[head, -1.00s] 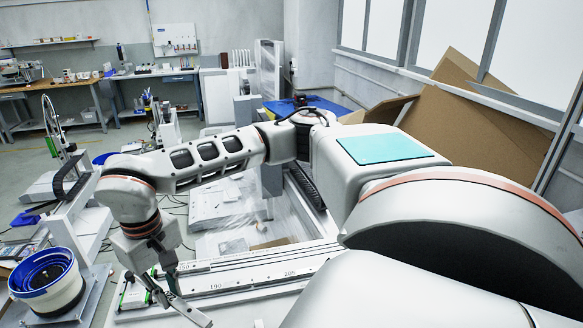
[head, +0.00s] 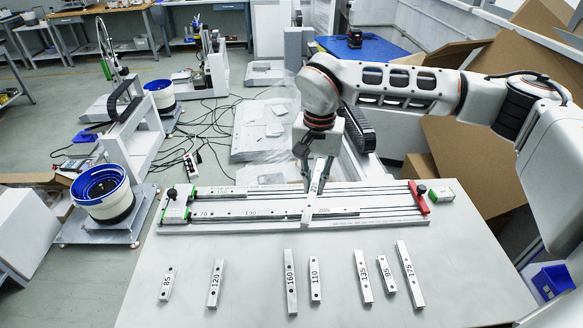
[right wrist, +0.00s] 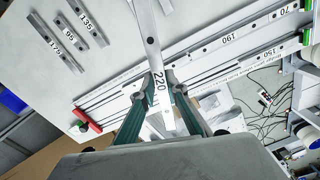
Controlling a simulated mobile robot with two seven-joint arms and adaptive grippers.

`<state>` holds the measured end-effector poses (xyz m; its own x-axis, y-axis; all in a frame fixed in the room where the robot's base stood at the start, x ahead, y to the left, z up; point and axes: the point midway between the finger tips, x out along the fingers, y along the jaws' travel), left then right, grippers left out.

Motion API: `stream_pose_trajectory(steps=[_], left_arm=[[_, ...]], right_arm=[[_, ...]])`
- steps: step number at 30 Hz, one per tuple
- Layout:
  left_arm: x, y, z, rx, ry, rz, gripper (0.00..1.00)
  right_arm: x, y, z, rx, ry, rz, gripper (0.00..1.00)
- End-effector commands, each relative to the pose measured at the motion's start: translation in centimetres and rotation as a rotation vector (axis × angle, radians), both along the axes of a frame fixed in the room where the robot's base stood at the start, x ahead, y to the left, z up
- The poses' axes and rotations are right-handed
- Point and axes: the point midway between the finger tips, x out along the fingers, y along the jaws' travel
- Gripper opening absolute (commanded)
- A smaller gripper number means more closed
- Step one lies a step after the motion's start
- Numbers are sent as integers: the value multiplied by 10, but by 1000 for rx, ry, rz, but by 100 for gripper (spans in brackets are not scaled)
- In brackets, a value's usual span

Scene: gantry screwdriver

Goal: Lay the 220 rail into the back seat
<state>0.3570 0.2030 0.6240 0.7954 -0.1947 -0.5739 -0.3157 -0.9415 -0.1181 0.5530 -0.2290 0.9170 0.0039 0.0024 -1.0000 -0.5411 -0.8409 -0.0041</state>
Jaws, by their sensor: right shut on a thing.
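The 220 rail (head: 317,182) is a pale bar held steeply over the middle of the long fixture, crossing its lanes. My right gripper (head: 316,178) is shut on it; in the right wrist view the gripper (right wrist: 158,88) pinches the rail (right wrist: 159,82) at its "220" mark. I cannot tell whether its lower end touches the fixture. The back seat (head: 385,187) holds a 150 rail (head: 230,192) at its left end; the rest of that lane shows no rail. The front lane holds the 70, 190 and 205 rails (head: 255,213). My left gripper is not in view.
Several loose rails, such as the 160 rail (head: 290,281) and 175 rail (head: 409,275), lie on the table in front. A red end piece (head: 418,197) and green-white block (head: 441,195) stand at the right. A green-white stop (head: 176,210) is at the left end.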

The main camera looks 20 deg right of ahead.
Motion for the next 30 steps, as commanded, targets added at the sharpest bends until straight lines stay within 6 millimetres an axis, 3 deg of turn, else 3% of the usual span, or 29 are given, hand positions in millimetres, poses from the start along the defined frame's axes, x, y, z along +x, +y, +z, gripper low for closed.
stream_pose_trajectory(steps=[6,15,21,30], left_arm=[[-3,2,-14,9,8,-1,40],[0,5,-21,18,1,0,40],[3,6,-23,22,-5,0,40],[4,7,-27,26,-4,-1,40]], right_arm=[[50,13,-17,3,1,-406,0],[105,26,-37,3,5,-948,0],[126,31,-45,2,4,-1191,0],[133,32,-51,3,5,-1282,0]])
